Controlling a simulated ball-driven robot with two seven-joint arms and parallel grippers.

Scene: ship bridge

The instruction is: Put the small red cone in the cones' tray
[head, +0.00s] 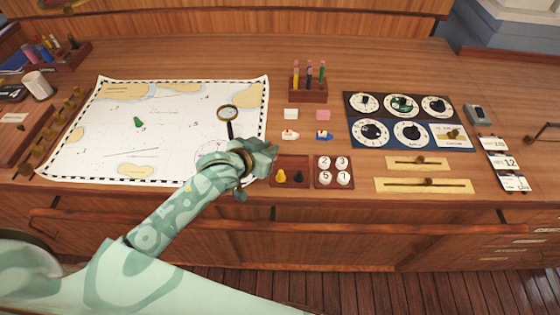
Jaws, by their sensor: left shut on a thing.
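The cones' tray (291,159) is a small dark red-brown wooden tray near the counter's front edge. A yellow cone (281,176) and a black cone (298,177) stand in it. My left gripper (270,153) is shut, at the tray's upper left in the picture. The thing between its fingers is hidden by the hand. No small red cone shows on the map, in the tray or elsewhere on the counter, so it is most likely the thing held. My right gripper is not in view.
A tray of white numbered discs (333,171) adjoins on the right. Two toy boats (323,134) and two erasers (292,114) lie behind. A chart (190,105) with a green cone (138,122) and magnifier (227,112) is left. Dial panels (402,134) are right.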

